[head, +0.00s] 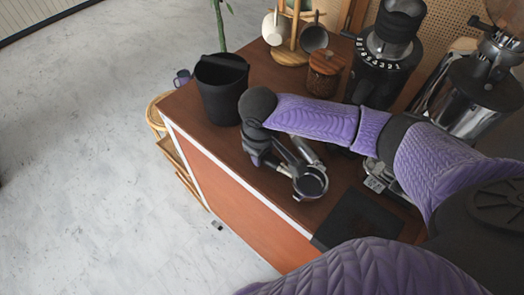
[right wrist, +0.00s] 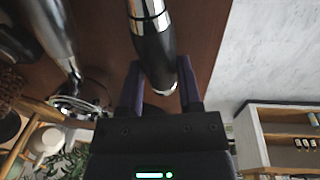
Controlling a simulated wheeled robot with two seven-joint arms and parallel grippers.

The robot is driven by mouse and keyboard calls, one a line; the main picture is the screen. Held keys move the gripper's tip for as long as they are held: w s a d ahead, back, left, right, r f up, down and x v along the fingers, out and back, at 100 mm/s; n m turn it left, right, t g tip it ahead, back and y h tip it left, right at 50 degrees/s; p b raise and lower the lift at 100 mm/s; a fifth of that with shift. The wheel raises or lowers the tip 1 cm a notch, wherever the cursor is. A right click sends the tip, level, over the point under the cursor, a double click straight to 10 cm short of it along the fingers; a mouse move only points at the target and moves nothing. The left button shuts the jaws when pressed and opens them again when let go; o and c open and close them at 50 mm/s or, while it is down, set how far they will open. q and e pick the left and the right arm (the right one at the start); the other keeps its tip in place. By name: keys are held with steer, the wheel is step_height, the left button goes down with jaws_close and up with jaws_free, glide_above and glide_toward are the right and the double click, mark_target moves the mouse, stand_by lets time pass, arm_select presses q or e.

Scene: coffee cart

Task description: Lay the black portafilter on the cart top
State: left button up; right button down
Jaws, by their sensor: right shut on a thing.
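The black portafilter (head: 313,184) is in the head view, over the cart top near its front edge, with its round metal basket toward the lower right. My right gripper (head: 288,163) is shut on its black handle. In the right wrist view the handle (right wrist: 154,58) lies between the two fingers of my right gripper (right wrist: 160,88), with a chrome collar at the far end. The brown cart top (head: 205,130) is below it; I cannot tell whether the portafilter touches it. My left gripper is not in view.
A black bin (head: 221,88) stands at the cart's left end. A black mat (head: 358,220) lies at the front right. A grinder (head: 385,55), a wooden-lidded jar (head: 325,72) and a mug rack (head: 290,50) stand along the back. The cart's pale front edge (head: 235,180) drops to the floor.

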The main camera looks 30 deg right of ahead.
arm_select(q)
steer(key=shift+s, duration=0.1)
arm_select(e)
steer(key=shift+c, duration=1.6)
jaws_free()
steer(key=o, duration=0.3)
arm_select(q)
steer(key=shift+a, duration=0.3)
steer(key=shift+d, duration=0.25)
